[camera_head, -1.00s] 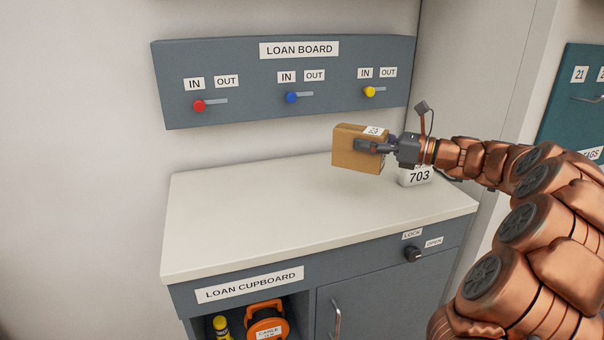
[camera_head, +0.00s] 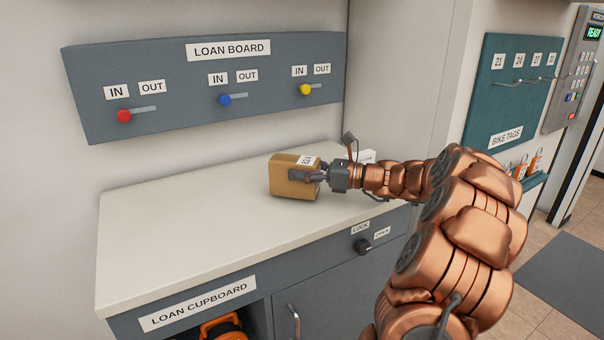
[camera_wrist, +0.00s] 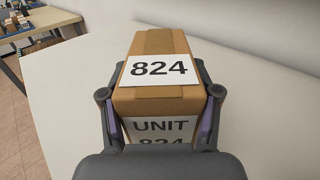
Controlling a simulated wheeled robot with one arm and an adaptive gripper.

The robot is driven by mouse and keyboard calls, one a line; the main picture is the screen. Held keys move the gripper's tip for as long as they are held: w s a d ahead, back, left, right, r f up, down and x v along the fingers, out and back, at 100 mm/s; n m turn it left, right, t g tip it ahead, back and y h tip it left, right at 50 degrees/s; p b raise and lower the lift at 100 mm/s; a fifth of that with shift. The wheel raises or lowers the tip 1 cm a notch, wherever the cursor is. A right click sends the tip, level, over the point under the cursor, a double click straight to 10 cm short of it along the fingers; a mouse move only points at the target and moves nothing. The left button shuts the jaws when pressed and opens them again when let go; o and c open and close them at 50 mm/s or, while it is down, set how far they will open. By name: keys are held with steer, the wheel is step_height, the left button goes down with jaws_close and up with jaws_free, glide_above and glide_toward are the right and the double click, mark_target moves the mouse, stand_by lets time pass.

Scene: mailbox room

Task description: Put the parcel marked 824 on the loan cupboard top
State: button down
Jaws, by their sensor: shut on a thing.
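The parcel (camera_head: 290,180) is a brown cardboard box at the right part of the loan cupboard top (camera_head: 190,225). In the wrist view the parcel (camera_wrist: 158,42) shows a white label reading 824 on its upper face and a UNIT label on the near face. My gripper (camera_head: 308,175) is shut on it, with one finger on each side (camera_wrist: 158,115). The parcel is upright and at or very close to the pale top; I cannot tell whether its underside touches. Part of its near side is hidden by the gripper.
A white item (camera_head: 367,156) stands behind my wrist, mostly hidden. The loan board (camera_head: 205,85) with red, blue and yellow knobs is on the wall behind. The left of the top is clear. The bike tags board (camera_head: 512,88) hangs at right.

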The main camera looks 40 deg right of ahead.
steer(key=shift+f, duration=0.4)
steer(key=shift+c, duration=0.8)
jaws_free()
steer(key=shift+f, duration=0.15)
steer(key=v, duration=1.2)
